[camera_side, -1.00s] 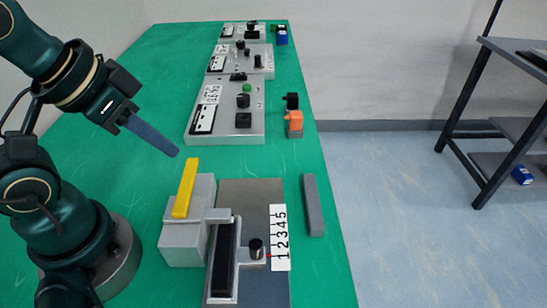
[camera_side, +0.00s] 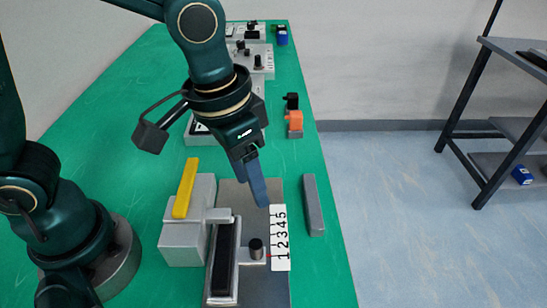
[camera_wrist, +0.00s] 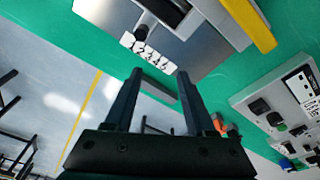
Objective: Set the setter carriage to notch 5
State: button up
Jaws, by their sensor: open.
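The setter (camera_side: 250,195) is a grey plate with a dark slotted rail. Its carriage carries an upright black knob (camera_side: 256,247). A red mark beside the knob points at the low end of the white number strip (camera_side: 281,238), around 1; the exact notch is hard to tell. In the wrist view the knob (camera_wrist: 141,33) shows at the top, beside the strip (camera_wrist: 148,53). My gripper (camera_side: 264,203) is above the plate, near the strip's 5 end, away from the knob. In the wrist view its two fingers (camera_wrist: 158,88) are apart with nothing between them.
A grey block with a yellow lever (camera_side: 185,188) stands left of the plate. A loose grey bar (camera_side: 313,205) lies to the right, near the table edge. Further back are an orange part (camera_side: 295,120) and control panels (camera_side: 258,62) on the green table (camera_side: 160,100).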

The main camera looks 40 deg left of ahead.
aim_at(256, 243)
jog(key=shift+m+g+y, duration=0.4)
jog(key=shift+m+g, duration=0.4)
jog(key=shift+g, duration=0.1)
jog(key=d+f, duration=0.1)
jog(key=s+d+f, duration=0.1)
jog(key=f, duration=0.1)
jog(key=s+d+f, duration=0.1)
jog(key=f, duration=0.1)
jog(key=shift+s+d+f, duration=0.1)
jog(key=shift+s+d, duration=0.1)
jog(key=shift+s, duration=0.05)
jog(key=shift+f, duration=2.4)
grip_shut()
